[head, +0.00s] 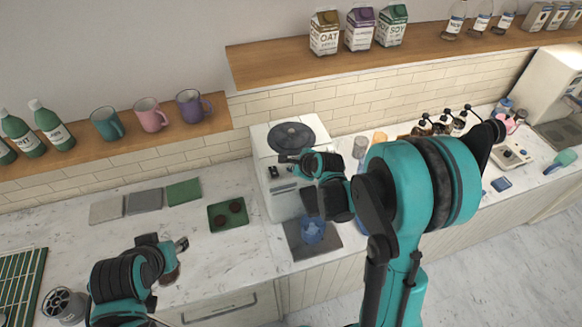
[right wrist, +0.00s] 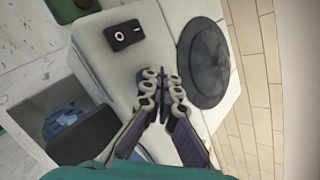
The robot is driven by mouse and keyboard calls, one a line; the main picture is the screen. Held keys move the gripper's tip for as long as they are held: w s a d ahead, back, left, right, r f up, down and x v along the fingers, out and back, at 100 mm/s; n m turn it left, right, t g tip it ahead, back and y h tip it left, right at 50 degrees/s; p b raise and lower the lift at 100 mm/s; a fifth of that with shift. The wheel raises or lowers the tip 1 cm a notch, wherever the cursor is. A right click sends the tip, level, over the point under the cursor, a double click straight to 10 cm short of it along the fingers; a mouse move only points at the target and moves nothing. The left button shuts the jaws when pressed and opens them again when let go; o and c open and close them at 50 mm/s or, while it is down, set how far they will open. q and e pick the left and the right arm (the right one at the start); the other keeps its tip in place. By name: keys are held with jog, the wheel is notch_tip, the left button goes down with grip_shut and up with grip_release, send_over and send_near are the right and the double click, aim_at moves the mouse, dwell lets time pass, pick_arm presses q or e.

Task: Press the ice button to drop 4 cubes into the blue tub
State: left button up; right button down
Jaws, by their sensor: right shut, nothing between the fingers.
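The white ice machine (head: 262,150) stands at the middle of the counter, with a round dark lid on top. Its black button panel (right wrist: 124,35) with a white ring shows on the white casing in the right wrist view. The blue tub (head: 312,231) sits on a dark mat below the machine's front; it also shows partly hidden in the right wrist view (right wrist: 62,122). My right gripper (right wrist: 160,77) is shut and empty, over the casing between panel and lid, apart from the panel. My left gripper (head: 182,244) is low over the left counter; its fingers are too small to read. The tub's contents are unclear.
A green tray (head: 213,222) with two dark round items lies left of the machine. Mugs and bottles line the left shelf; cartons (head: 324,38) stand on the upper shelf. The counter between is mostly clear.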

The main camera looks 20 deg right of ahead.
jog(key=shift+f, duration=0.25)
jog(key=shift+r, duration=0.15)
dwell(0.3)
jog(key=shift+r+p, duration=0.4)
jog(key=shift+r, duration=0.4)
jog(key=shift+r+p, duration=1.75)
jog(key=shift+r, duration=0.8)
